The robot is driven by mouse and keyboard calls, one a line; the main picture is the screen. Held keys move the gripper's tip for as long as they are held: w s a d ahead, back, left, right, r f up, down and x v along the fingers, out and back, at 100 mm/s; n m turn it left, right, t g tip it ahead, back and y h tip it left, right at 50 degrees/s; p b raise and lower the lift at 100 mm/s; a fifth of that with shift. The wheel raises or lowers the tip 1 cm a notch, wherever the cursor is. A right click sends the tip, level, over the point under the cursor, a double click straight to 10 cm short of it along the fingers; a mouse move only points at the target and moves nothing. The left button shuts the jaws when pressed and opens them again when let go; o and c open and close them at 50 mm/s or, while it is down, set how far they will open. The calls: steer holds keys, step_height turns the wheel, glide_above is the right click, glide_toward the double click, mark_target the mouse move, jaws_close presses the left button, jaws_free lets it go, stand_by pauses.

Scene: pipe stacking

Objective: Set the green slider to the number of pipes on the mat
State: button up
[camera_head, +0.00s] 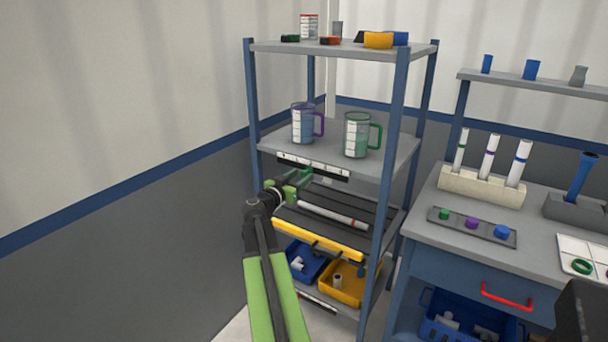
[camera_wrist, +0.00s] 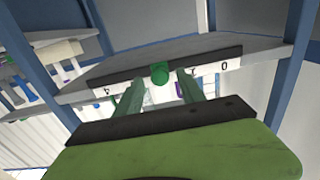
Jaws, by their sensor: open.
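The green slider (camera_wrist: 160,72) is a small round knob on a white scale strip (camera_wrist: 117,87) in a dark rail. In the wrist view, a 0 shows near the right end and what looks like a 4 near the left. My gripper (camera_head: 306,176) is at the rail in the head view and hides the slider there. In the wrist view its fingers are open, one on each side of the knob, with a gap visible. One white pipe with an orange band (camera_head: 333,215) lies on the dark mat (camera_head: 350,204) on the shelf below. My gripper partly blocks the mat's left end.
Two measuring jugs (camera_head: 303,124) (camera_head: 356,135) stand on the shelf above the rail. Blue rack posts (camera_head: 386,170) flank the shelves. A yellow bar (camera_head: 318,240) edges the lower shelf, above blue and yellow bins (camera_head: 345,292). A workbench (camera_head: 440,250) stands at right.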

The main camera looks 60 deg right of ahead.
steer(key=shift+d, duration=1.4)
jaws_close()
stand_by(0.4)
